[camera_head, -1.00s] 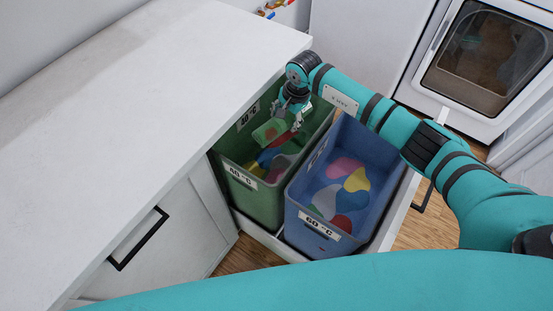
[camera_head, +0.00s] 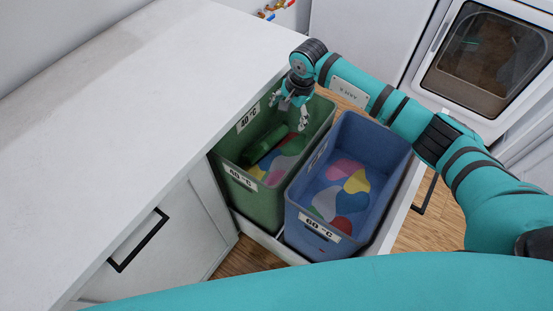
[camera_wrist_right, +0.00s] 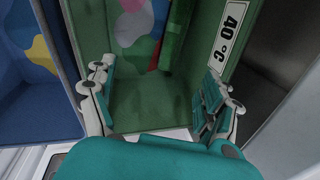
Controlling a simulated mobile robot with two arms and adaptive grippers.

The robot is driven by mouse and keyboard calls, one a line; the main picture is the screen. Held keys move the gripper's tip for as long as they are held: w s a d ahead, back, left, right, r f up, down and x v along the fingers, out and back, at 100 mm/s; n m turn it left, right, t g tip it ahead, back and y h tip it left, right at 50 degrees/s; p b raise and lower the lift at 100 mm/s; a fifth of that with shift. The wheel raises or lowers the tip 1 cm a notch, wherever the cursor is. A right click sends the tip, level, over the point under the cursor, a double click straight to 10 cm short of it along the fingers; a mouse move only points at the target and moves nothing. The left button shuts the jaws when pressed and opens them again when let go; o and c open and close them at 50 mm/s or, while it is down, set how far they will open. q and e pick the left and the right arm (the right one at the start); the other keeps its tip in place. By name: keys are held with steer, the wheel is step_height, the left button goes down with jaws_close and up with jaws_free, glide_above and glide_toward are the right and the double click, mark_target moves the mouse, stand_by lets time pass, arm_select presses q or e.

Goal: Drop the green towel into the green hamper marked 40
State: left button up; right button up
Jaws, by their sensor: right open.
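The green hamper (camera_head: 262,205) marked 40 °C stands in the pulled-out drawer; its 40 °C label also shows in the right wrist view. The green towel (camera_head: 262,146), a rolled dark-green shape, lies inside it, leaning on the coloured laundry by the wall. In the right wrist view the towel (camera_wrist_right: 178,32) is at the top, against the labelled wall, apart from the fingers. My right gripper (camera_head: 292,112) is open and empty, above the far end of the green hamper. It also shows in the right wrist view (camera_wrist_right: 155,78). My left gripper is not in view.
A blue hamper (camera_head: 293,218) marked 60 °C with coloured laundry stands right beside the green one. The white counter (camera_head: 150,80) borders the drawer on the left. A white front-loading machine (camera_head: 455,95) stands at the back right.

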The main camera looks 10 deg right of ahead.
steer(key=v, duration=0.8)
